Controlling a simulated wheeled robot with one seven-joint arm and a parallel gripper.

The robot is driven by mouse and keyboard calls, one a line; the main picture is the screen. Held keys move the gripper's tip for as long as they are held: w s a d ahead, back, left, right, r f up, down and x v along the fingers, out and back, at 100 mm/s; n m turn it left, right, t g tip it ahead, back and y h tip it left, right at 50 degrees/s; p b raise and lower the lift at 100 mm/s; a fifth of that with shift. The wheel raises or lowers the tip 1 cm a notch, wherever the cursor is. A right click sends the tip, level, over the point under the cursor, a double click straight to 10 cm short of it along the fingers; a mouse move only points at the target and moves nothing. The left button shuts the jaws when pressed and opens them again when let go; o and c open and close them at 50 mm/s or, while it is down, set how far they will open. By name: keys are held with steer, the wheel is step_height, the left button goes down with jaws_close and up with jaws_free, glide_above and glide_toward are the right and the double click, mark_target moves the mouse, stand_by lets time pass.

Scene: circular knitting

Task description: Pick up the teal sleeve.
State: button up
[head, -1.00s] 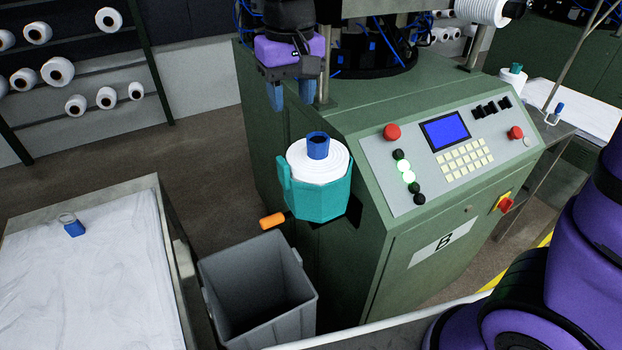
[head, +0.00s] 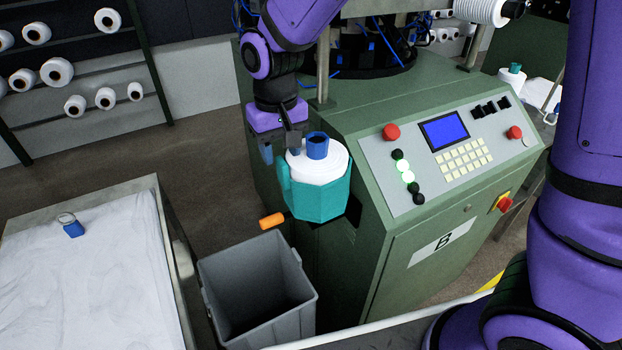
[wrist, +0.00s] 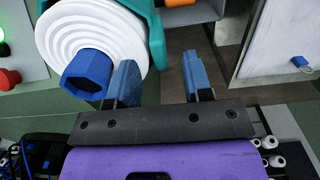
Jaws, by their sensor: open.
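A faceted teal sleeve (head: 318,203) surrounds the lower part of a white roll (head: 318,166) at the green machine's corner. A blue hexagonal core (head: 318,146) stands up from the roll's middle. My gripper (head: 281,151) is open and empty, at the sleeve's upper left edge. In the wrist view the teal sleeve (wrist: 156,42) shows as a rim beyond the white roll (wrist: 85,35). There my open gripper (wrist: 160,75) has its left finger overlapping the roll's edge and its right finger over open space. Whether a finger touches anything, I cannot tell.
An orange handle (head: 272,220) sticks out beside the sleeve, above a grey bin (head: 258,285). A white-lined cart (head: 90,275) is at left. The control panel (head: 440,150) is right. Another roll with a teal top (head: 514,68) stands at far right.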

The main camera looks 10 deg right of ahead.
steer(key=shift+f, duration=0.85)
steer(key=shift+c, duration=0.2)
jaws_close()
steer(key=shift+r, duration=0.15)
step_height(320, 180, up, 21)
stand_by(0.5)
